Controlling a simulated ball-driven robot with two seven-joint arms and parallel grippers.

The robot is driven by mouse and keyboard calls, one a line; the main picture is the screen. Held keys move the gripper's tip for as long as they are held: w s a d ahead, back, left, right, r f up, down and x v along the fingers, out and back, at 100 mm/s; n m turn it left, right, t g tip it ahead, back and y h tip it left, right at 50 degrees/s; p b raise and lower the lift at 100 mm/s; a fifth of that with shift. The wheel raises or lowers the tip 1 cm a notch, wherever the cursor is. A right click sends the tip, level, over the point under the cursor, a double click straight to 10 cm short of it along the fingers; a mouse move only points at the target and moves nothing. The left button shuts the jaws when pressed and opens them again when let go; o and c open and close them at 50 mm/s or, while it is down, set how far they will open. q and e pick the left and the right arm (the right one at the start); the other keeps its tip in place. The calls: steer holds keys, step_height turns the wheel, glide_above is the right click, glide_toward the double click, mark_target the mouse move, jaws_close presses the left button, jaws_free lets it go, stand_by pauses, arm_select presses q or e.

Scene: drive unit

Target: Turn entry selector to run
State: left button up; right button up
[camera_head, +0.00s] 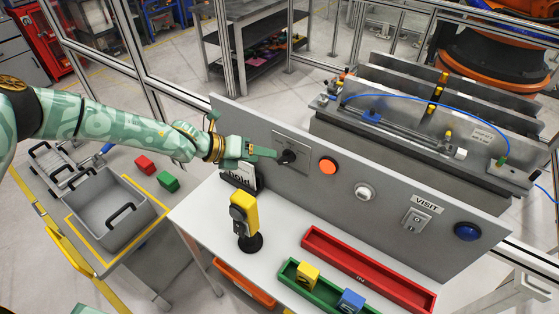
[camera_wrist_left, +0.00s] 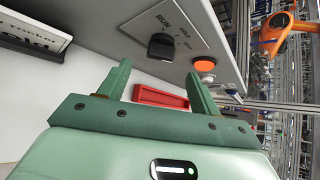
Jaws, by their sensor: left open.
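The entry selector is a black rotary knob (camera_head: 288,157) on a grey plate on the upright panel. In the left wrist view the knob (camera_wrist_left: 161,46) sits beyond my fingertips, with RUN and HOLD lettering on its plate. I cannot tell for sure which mark it points to. My left gripper (camera_head: 272,154) is at the panel, right by the knob in the head view. In the wrist view my left gripper (camera_wrist_left: 160,82) has its fingers spread with nothing between them, and the knob appears ahead of the gap. My right gripper is not seen.
An orange button (camera_head: 328,166), a white button (camera_head: 364,192), a VISIT switch (camera_head: 416,219) and a blue button (camera_head: 467,232) line the panel. A sign reading "hold" (camera_head: 241,174) stands below my gripper. A yellow-topped device (camera_head: 244,213) and red tray (camera_head: 368,272) occupy the table.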

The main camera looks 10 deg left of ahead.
mark_target(282, 160)
arm_select(q)
steer(key=x, duration=0.7)
steer(key=shift+d, duration=0.2)
steer(key=c, duration=1)
